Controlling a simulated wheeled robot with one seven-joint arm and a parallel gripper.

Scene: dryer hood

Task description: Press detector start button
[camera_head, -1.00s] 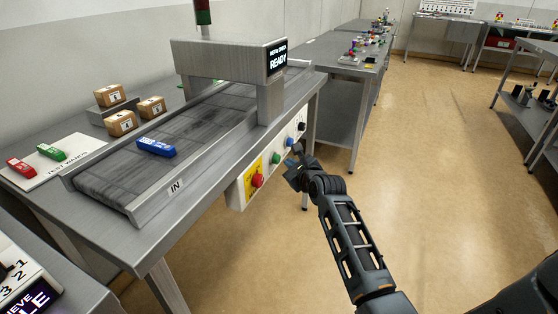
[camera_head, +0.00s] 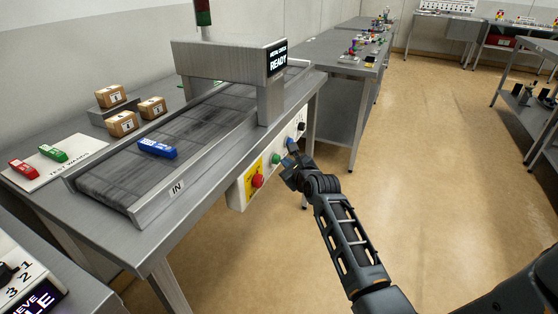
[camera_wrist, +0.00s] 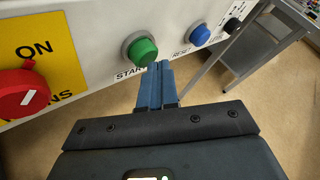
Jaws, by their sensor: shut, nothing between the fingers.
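The green start button (camera_wrist: 142,50) sits on the detector's white control panel (camera_wrist: 93,30), with the word START partly visible below it. The green button also shows small in the head view (camera_head: 276,159). My gripper (camera_wrist: 158,68) is shut and empty, its blue fingertips just below and right of the green button in the wrist view. I cannot tell whether they touch it. The detector's display (camera_head: 277,58) reads READY. A blue wand (camera_head: 157,148) lies on the conveyor belt (camera_head: 115,178).
A red knob (camera_wrist: 22,92) on a yellow plate is left of the green button, and a blue reset button (camera_wrist: 200,35) is right of it. A black control (camera_wrist: 231,25) is farther right. Boxes (camera_head: 122,124) stand behind the belt. The floor (camera_head: 430,180) to the right is clear.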

